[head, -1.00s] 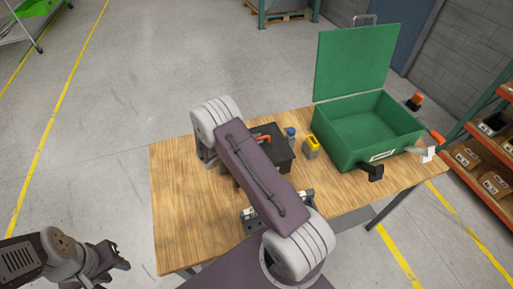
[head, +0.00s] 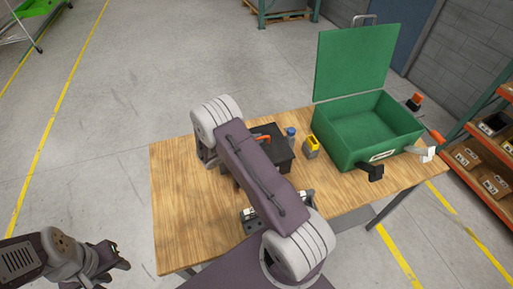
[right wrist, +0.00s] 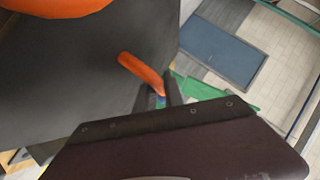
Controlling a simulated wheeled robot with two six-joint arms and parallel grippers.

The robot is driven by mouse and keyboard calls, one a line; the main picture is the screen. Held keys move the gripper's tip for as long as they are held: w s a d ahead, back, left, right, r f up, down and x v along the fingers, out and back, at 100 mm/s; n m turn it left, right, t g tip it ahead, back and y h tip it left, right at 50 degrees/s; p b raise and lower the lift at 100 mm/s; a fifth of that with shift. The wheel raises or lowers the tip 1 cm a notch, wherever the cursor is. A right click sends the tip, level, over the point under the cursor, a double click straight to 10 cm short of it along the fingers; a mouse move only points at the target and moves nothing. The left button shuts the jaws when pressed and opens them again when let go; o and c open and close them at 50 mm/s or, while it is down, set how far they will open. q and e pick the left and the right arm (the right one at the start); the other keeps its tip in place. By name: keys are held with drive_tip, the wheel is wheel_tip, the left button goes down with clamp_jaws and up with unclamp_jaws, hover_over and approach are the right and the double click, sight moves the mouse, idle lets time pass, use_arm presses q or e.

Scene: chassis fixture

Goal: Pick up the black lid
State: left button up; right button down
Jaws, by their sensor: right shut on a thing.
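The black lid (head: 278,143) is a dark flat piece with an orange part on it, at the table's middle in the head view, partly hidden by my right arm. In the right wrist view the dark surface of the lid (right wrist: 85,85) fills the left, with an orange bar on it. My right gripper (right wrist: 157,93) is shut at the lower end of that bar, by the lid's edge; the contact is small and partly hidden. The head view hides this gripper behind the arm. My left gripper (head: 118,262) is away from the table at lower left, its jaws unclear.
A green box (head: 365,130) with its cover raised stands on the wooden table's (head: 180,205) right side. A blue-capped item (head: 291,134) and a yellow-and-grey item (head: 311,147) stand between it and the lid. The table's left side is clear.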

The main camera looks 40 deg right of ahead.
idle(0.3)
wheel_tip(320, 180, up, 10)
idle(0.5)
